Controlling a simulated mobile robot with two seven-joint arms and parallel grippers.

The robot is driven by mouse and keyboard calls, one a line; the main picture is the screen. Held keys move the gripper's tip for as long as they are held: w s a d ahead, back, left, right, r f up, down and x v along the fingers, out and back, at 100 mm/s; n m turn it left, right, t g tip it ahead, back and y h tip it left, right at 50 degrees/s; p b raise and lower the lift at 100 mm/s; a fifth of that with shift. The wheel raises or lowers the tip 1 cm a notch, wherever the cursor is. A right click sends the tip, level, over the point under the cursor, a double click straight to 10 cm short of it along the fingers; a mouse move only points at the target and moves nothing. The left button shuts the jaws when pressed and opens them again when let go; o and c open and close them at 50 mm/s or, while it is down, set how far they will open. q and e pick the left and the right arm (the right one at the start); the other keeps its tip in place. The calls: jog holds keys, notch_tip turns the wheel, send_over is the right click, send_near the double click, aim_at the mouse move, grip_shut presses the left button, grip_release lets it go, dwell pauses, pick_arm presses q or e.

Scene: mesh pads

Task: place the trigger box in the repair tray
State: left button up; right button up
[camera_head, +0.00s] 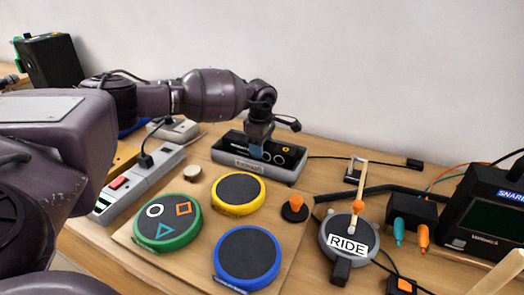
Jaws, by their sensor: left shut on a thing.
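A grey tray (250,168), which looks like the repair tray, stands at the back middle of the table against the wall. A black box (290,153) with light rings and a small yellow mark, which looks like the trigger box, lies inside the tray's walls. My left gripper (259,150) reaches down from above and is shut on the black box near its middle. The fingers hide part of the box, and I cannot tell whether its underside rests on the tray floor. My right gripper is out of view.
Green (168,222), yellow (238,192) and blue (247,256) round pads lie on a board in front. A power strip (142,182) lies left. A RIDE pad (348,243) and a SNARE module (488,215) stand right, with cables and plugs between them.

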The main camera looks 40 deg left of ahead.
pick_arm(q)
jog(key=shift+f, duration=0.6)
jog(key=shift+r, duration=0.1)
jog(key=shift+f, duration=0.2)
jog(key=o, duration=0.8)
jog(key=shift+o, duration=1.4)
